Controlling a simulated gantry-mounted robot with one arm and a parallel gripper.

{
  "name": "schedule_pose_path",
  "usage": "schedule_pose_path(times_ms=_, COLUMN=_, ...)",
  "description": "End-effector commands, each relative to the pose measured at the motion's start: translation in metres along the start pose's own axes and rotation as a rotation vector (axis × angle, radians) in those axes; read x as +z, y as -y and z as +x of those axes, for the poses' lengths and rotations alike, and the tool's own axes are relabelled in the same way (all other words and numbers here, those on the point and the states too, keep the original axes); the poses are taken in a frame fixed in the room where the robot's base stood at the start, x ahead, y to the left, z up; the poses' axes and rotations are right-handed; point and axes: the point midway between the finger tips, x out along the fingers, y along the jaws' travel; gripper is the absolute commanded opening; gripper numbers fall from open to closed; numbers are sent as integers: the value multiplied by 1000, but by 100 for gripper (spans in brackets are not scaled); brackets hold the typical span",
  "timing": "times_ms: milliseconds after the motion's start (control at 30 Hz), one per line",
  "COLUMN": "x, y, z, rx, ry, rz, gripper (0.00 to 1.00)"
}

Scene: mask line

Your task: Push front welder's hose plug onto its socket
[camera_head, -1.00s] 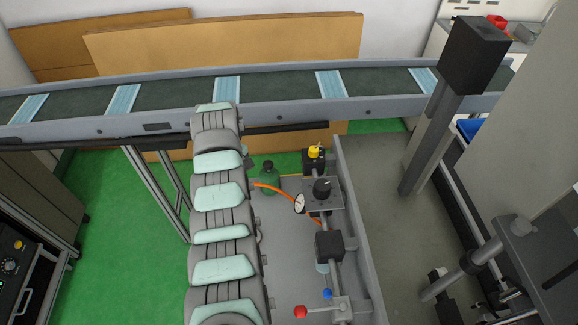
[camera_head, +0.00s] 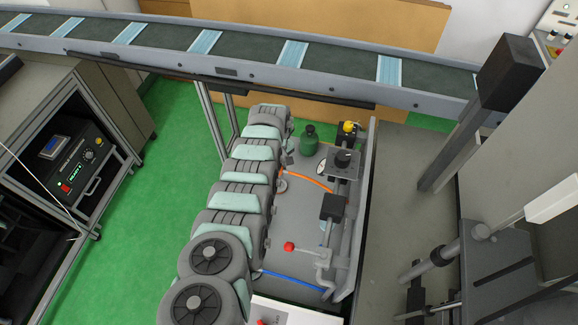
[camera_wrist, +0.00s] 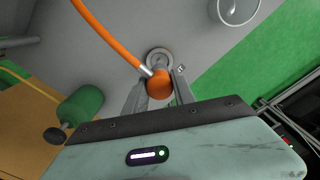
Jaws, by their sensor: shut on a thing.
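In the wrist view, my gripper (camera_wrist: 160,94) is shut on the orange hose plug (camera_wrist: 160,84), which shows as a rounded orange body between the two fingers. The orange hose (camera_wrist: 105,28) leaves it toward the upper left. A round grey, ringed fitting (camera_wrist: 158,55), perhaps the socket, lies just beyond the plug. I cannot tell whether the plug touches it or is seated. In the head view, the orange hose (camera_head: 305,180) crosses the grey panel; my arm hides my gripper and the plug there.
A green bottle (camera_head: 310,140) stands by a rig with a pressure gauge (camera_head: 322,171) and a red-knobbed lever (camera_head: 288,246). A blue hose (camera_head: 293,279) lies in front. The conveyor (camera_head: 245,72) crosses behind. A black control unit (camera_head: 75,160) stands left.

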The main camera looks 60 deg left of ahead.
Motion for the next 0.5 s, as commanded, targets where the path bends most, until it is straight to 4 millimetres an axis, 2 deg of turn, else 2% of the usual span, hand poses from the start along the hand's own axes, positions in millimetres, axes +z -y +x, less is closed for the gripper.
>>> schedule_pose_path(times_ms=500, x=1, y=-1, z=45, rx=0, ry=1, rz=1, gripper=0)
